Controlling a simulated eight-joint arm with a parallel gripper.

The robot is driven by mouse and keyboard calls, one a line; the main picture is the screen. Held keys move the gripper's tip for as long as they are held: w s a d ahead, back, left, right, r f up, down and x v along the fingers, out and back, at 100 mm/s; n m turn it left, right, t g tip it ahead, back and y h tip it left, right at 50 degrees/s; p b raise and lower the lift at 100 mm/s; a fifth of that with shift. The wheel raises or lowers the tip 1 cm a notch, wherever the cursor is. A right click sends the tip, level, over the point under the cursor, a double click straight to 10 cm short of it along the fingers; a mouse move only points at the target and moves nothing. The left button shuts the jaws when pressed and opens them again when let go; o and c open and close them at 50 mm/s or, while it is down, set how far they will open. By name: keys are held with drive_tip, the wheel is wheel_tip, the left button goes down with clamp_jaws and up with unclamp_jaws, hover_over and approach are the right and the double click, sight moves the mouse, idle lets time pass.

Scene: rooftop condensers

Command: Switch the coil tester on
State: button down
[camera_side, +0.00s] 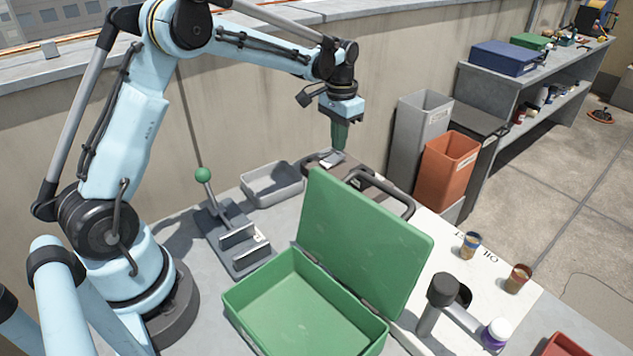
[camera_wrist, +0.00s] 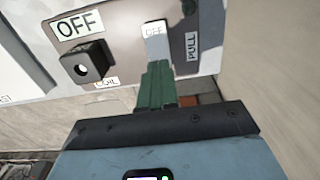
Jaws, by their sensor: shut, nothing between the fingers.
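The coil tester is a grey panel (camera_wrist: 120,45) in the wrist view, with a large OFF label, a black square-ended part over a COIL label, and a PULL label. Its pale switch tab (camera_wrist: 155,30), marked OFF, sits at the upper middle. My gripper (camera_wrist: 157,66) is shut and empty, its green fingers at the tab's lower end; whether they touch cannot be told. In the side view my gripper (camera_side: 338,149) points down over the tester (camera_side: 312,165), which is partly hidden behind the raised green lid.
An open green case (camera_side: 300,305) with its lid (camera_side: 365,240) up stands in front of the tester. A grey tray (camera_side: 272,184) and a green-knobbed lever fixture (camera_side: 235,240) are to the left. Grey and orange bins (camera_side: 447,170) stand right. Cups are on the white mat (camera_side: 490,262).

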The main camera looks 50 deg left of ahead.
sight(338, 156)
drive_tip(key=shift+f, duration=1)
idle(0.9)
drive_tip(key=shift+r, duration=3.55)
drive_tip(key=s+d+r+t, duration=0.3)
drive_tip(key=s+d+r, duration=0.3)
drive_tip(key=s, duration=0.2)
drive_tip(key=s+d+f+t, duration=0.2)
drive_tip(key=s, duration=0.3)
drive_tip(key=s+d+f+t, duration=0.1)
drive_tip(key=s+d+t, duration=0.1)
drive_tip(key=s, duration=0.4)
drive_tip(key=shift+f, duration=0.4)
